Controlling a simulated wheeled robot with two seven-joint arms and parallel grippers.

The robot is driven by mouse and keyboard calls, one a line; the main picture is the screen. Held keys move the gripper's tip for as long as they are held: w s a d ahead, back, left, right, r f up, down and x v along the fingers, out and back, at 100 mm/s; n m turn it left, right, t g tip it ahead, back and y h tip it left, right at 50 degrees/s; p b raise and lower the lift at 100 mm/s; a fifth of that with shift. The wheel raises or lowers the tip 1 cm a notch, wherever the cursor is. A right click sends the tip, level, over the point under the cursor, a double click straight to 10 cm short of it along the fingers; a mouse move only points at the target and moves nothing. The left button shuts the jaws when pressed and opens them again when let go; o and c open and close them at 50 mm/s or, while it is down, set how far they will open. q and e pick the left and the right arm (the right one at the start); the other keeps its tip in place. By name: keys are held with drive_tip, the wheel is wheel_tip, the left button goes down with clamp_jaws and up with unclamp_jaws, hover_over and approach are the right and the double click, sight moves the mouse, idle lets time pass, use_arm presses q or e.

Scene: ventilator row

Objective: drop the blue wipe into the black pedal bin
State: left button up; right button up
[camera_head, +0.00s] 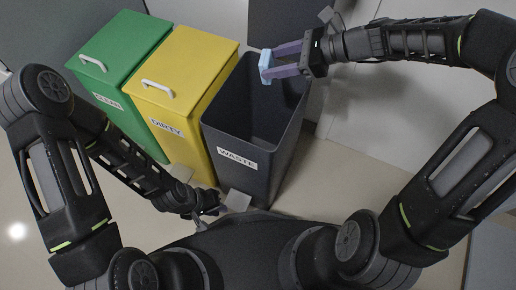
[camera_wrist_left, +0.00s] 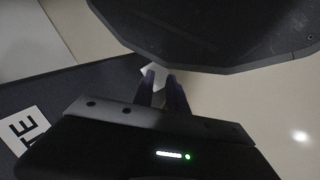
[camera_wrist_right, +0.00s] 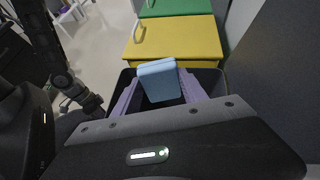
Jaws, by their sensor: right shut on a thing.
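The blue wipe (camera_head: 265,66) is a small light-blue folded pad. My right gripper (camera_head: 275,61) is shut on it and holds it over the open mouth of the black bin (camera_head: 222,135), which is labelled WASTE. The wipe also shows in the right wrist view (camera_wrist_right: 159,82), between the purple fingers, with the bin's rim behind it. The bin's lid (camera_head: 290,25) looks raised at the back. My left gripper (camera_head: 212,205) hangs low in front of the bin, near its pedal (camera_head: 238,200). Its fingers show in the left wrist view (camera_wrist_left: 162,95), but their gap is unclear.
A yellow bin (camera_head: 190,62) labelled DIRTY stands left of the black bin, with its lid closed. A green bin (camera_head: 120,50) stands beyond it, also closed. A pale wall is at the right; light floor (camera_head: 360,160) lies clear right of the black bin.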

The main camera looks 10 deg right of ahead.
wheel_tip(320, 180, down, 5)
drive_tip(key=b, duration=0.4)
drive_tip(key=o, duration=1.2)
drive_tip(key=shift+o, duration=0.2)
drive_tip(key=p+v, duration=0.2)
drive_tip(key=v, duration=0.5)
drive_tip(key=shift+d+r, duration=0.15)
drive_tip(key=shift+d, duration=0.1)
